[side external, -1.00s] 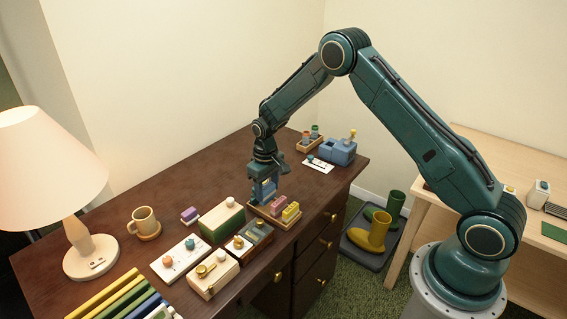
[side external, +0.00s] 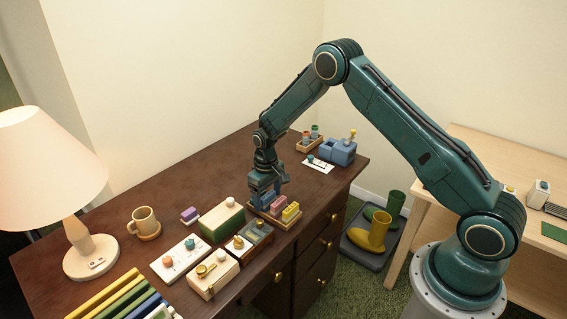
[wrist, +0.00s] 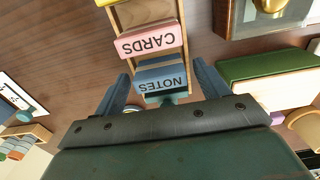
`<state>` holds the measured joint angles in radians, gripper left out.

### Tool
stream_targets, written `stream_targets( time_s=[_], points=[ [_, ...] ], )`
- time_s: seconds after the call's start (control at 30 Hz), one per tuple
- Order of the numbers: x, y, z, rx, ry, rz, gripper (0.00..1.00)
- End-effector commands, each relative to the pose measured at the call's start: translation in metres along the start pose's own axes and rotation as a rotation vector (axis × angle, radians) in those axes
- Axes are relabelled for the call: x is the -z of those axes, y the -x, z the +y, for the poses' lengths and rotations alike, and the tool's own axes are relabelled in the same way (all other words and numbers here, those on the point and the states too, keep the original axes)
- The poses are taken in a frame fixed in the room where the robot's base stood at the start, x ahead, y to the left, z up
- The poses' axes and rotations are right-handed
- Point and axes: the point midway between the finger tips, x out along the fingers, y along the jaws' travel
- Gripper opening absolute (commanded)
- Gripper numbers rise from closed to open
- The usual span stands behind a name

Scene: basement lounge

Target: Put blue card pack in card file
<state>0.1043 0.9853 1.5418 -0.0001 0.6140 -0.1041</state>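The blue pack (side external: 266,199), lettered NOTES in the wrist view (wrist: 162,80), stands in the small wooden card file (side external: 292,223). It is beside the pink pack (side external: 279,203), lettered CARDS in the wrist view (wrist: 146,41). A yellow pack (side external: 291,211) stands at the other end of the file. My gripper (side external: 265,196) is low over the file, with one finger on each side of the blue pack. In the wrist view my gripper (wrist: 160,72) looks open, with narrow gaps between fingers and pack. The pack's lower part is hidden.
A green-and-cream box (side external: 222,219) and a glass-topped dark case (side external: 250,240) stand close to the left of the file. A purple block (side external: 189,215) and a mug (side external: 145,222) are farther left. A blue container (side external: 338,151) stands behind right.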

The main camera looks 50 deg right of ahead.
Motion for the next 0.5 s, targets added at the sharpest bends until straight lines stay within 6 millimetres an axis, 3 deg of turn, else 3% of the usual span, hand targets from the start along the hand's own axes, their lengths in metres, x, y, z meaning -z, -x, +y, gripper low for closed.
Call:
stream_targets(
  time_s=[0.27,0.5],
  points=[
    [0.0,0.003,0.0,0.0,0.0,0.001,0.74],
    [0.001,0.022,0.0,0.0,0.0,0.002,0.74]
  ],
)
